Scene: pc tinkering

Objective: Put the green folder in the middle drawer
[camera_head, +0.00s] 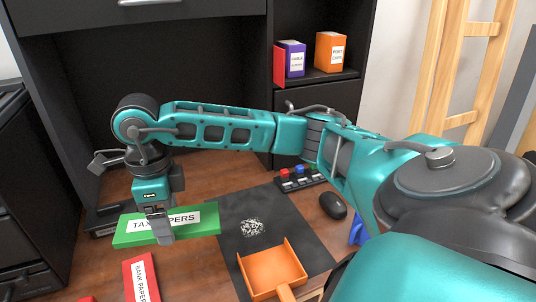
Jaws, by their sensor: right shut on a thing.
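The green folder (190,230) with a white label reading "TAX ... PERS" lies level near the left of the desk. My right gripper (160,232) reaches in from the right, points down and is shut on the green folder, covering part of its label. I cannot tell whether the folder touches the desk. A dark drawer unit (20,235) stands at the left edge, only partly in view; I cannot tell which drawer is the middle one. My left gripper is not in view.
A red folder (141,278) lies in front of the green one. An orange tray (272,270) sits on a dark mat (235,215), with a black mouse (332,205) to the right. A shelf holds a purple box (291,59) and an orange box (330,52).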

